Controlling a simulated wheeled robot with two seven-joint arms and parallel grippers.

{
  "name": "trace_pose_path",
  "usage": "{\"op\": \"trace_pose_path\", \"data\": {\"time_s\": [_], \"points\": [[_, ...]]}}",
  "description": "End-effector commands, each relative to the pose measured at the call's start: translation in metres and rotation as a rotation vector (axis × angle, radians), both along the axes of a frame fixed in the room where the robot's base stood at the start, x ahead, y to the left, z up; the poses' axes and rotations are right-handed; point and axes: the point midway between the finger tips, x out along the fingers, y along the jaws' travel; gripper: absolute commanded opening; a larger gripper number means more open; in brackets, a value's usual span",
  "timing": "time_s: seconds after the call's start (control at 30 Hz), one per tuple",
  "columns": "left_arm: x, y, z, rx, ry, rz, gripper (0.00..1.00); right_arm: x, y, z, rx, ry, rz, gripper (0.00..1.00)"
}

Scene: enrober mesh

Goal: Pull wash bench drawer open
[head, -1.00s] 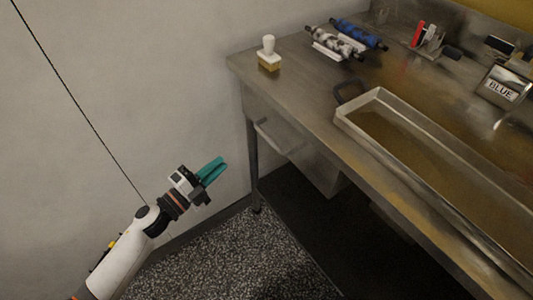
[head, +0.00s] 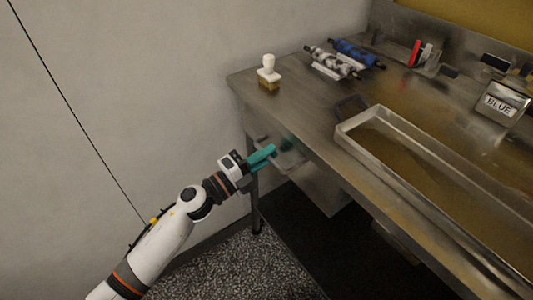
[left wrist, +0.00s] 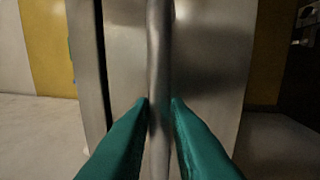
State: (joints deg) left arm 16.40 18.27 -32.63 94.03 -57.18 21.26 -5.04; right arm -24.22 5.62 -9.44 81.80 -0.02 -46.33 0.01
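The wash bench drawer (head: 291,161) is under the left end of the steel bench, with a metal front and a bar handle. In the left wrist view the handle (left wrist: 159,60) runs upright through the middle. My left gripper (head: 272,150) is at the drawer front in the head view. In the left wrist view its teal fingertips (left wrist: 159,103) lie on either side of the bar, very close to it. I cannot tell whether they press on it. The gripper hides part of the handle in the head view. My right gripper is not in view.
The steel bench (head: 300,103) carries a long tray (head: 372,142), a white-handled stamp or brush (head: 268,70), rollers (head: 330,62) and a box labelled BLUE (head: 500,104). A bench leg (head: 254,195) stands beside my gripper. The speckled floor in front is clear.

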Motion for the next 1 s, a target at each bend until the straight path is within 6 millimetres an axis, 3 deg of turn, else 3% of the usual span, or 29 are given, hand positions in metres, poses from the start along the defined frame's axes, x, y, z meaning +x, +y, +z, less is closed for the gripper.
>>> {"op": "trace_pose_path", "data": {"time_s": [0.3,0.43,0.77,1.0], "points": [[0.002,-0.003,0.001,0.0,0.0,-0.001,0.15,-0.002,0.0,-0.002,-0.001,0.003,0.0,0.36],[0.002,-0.003,0.001,0.0,0.0,0.0,0.0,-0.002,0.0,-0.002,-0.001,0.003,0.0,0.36],[0.001,-0.001,0.0,0.001,0.001,0.0,0.0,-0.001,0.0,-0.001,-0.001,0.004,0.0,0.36],[-0.016,0.021,0.0,0.003,0.002,0.0,0.0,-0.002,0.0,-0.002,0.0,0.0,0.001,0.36]]}}
